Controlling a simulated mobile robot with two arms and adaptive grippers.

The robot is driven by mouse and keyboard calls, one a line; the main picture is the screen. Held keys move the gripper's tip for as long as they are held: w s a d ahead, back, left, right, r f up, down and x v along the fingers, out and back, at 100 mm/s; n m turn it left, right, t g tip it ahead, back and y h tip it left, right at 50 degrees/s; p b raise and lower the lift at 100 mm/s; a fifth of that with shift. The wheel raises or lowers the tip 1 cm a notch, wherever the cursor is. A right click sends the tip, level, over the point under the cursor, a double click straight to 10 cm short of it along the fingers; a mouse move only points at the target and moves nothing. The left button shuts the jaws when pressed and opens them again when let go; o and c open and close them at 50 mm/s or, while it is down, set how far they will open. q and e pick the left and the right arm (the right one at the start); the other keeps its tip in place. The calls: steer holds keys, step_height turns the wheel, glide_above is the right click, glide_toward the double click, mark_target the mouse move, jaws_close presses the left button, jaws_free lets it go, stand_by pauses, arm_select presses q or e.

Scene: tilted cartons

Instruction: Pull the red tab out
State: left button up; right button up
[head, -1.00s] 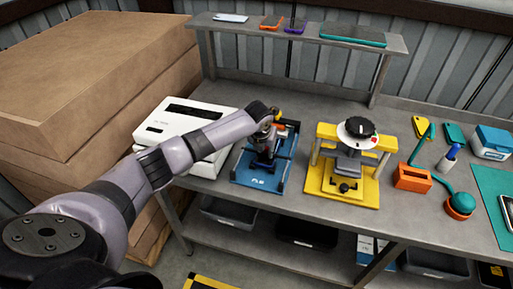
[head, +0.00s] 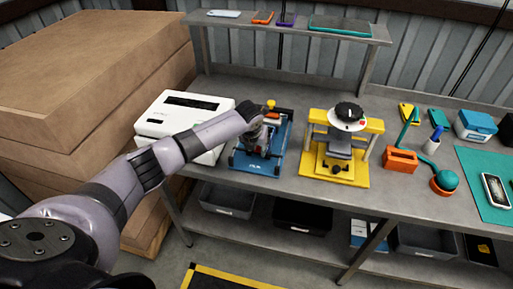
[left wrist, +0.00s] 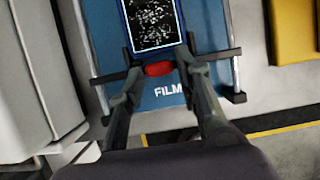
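The red tab (left wrist: 158,69) sticks out below a dark speckled screen or film panel (left wrist: 153,24) on the blue fixture marked FILM (left wrist: 170,89). In the head view the blue fixture (head: 280,154) lies on the workbench, and my arm partly covers it. My left gripper (head: 262,148) is low over its left part. In the left wrist view the left gripper (left wrist: 160,70) is open, with one finger on each side of the red tab. I see small gaps beside the tab. Whether a finger touches it, I cannot tell. My right gripper is not in view.
A white box-shaped device (head: 190,118) stands left of the fixture. A yellow press (head: 338,172) stands close on its right. Orange and teal items (head: 401,160) lie further right. A raised shelf (head: 240,27) runs behind. Large cartons (head: 90,70) are stacked at the left.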

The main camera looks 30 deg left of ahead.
arm_select(q)
steer(key=shift+o, duration=1)
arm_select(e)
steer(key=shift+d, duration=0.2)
arm_select(q)
steer(key=shift+s+r, duration=0.1)
steer(key=shift+r, duration=0.1)
steer(key=v, duration=1.1)
steer(key=shift+r, duration=0.2)
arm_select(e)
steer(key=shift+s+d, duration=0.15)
arm_select(q)
steer(key=shift+s+d, duration=0.1)
